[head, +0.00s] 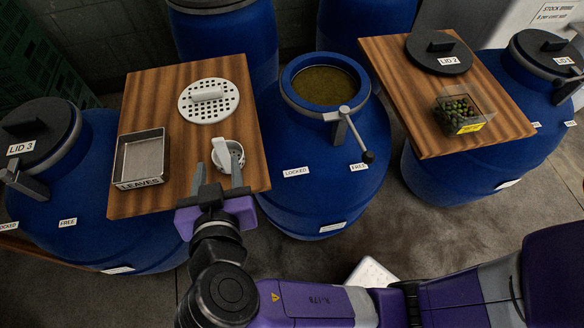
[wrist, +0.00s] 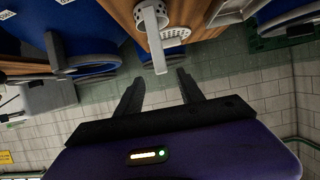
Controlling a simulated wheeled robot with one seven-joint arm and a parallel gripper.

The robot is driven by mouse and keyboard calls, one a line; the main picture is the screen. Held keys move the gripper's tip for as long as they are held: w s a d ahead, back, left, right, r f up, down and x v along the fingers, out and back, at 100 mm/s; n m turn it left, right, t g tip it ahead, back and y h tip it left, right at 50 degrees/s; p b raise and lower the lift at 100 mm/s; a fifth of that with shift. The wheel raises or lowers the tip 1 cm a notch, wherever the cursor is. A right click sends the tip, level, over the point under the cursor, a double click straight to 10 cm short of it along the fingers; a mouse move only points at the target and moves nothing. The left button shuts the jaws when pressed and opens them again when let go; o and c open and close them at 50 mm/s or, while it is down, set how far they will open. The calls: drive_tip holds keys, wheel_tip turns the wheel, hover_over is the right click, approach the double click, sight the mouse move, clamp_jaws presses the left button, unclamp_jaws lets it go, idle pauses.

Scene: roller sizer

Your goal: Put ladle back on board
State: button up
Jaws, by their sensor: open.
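The ladle (head: 236,151), white with a round cup and a flat handle, is at the right front part of the left wooden board (head: 157,92). I cannot tell if it touches the wood. My gripper (head: 217,176) is open and empty at the near edge of this board, with its fingers pointing toward the ladle. In the wrist view the ladle's handle (wrist: 154,42) points down toward the gap between my open fingertips (wrist: 160,74). The fingers are not closed on it.
On the left board are a white perforated disc (head: 209,101) and a metal LEAVES tray (head: 141,158). An open blue barrel (head: 325,172) with a lever stands to the right. The right board (head: 398,84) holds LID 2 (head: 438,53) and an olive box (head: 463,112). LID 3 (head: 38,133) sits far left.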

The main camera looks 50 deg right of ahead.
drive_tip(key=s+d+f+n+y, duration=0.2)
drive_tip(key=s+f+n+y, duration=0.55)
drive_tip(key=s+f, duration=0.5)
drive_tip(key=s+d+r+t, duration=0.4)
drive_tip(key=s+r, duration=0.5)
drive_tip(key=s, duration=0.3)
drive_tip(key=shift+s+d+r, duration=0.15)
drive_tip(key=shift+d+r, duration=0.2)
drive_tip(key=shift+d, duration=0.2)
